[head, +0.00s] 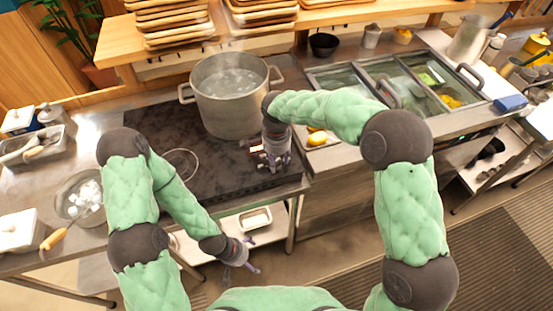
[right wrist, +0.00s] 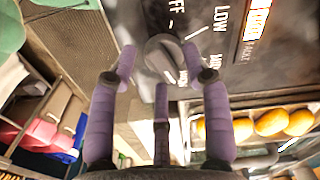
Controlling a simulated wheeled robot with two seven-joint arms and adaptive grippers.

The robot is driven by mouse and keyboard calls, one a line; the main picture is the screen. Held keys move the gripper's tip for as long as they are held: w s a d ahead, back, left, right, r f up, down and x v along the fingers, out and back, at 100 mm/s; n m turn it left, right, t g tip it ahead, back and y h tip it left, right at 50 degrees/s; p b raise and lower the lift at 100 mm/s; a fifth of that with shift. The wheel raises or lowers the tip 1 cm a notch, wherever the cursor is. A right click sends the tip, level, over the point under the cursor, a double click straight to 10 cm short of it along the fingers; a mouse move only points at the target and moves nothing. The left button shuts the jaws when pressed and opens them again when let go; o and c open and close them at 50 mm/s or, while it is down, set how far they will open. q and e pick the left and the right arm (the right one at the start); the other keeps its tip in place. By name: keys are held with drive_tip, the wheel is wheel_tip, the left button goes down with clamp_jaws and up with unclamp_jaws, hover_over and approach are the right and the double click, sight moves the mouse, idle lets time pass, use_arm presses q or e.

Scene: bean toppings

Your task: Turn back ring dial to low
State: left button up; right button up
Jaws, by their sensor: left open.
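The dark round dial (right wrist: 160,53) is on the stove's front panel in the right wrist view, with white marks and the words OFF, LOW and MED around it; more lettering below is partly hidden. I cannot tell for sure which mark it points to. My right gripper (right wrist: 163,58) has its purple fingers spread on either side of the dial, with gaps showing. In the head view my right gripper (head: 274,160) is at the right end of the black stove top (head: 150,130), hiding the dial. My left gripper (head: 246,259) is open and empty, low in front of the stove.
A large steaming metal pot (head: 231,107) stands on the stove's back part, close to my right gripper. A thin wire ring (head: 181,152) shows on the stove's front part. A bowl with white pieces (head: 80,196) is at left. A glass-covered counter (head: 395,80) is at right.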

clamp_jaws()
drive_tip(key=shift+n, duration=0.3)
drive_tip(key=n+p, duration=0.2)
drive_tip(key=n, duration=0.1)
drive_tip(key=shift+r+n, duration=0.1)
drive_tip(key=shift+n, duration=0.2)
drive_tip(key=n+p, duration=0.2)
drive_tip(key=n, duration=0.2)
drive_tip(key=shift+w+d, duration=0.1)
drive_tip(key=shift+w, duration=0.1)
drive_tip(key=n+p, duration=0.2)
drive_tip(key=n, duration=0.3)
drive_tip(key=shift+w+n+p, duration=0.2)
drive_tip(key=shift+n+p, duration=0.65)
drive_tip(key=shift+n, duration=1.45)
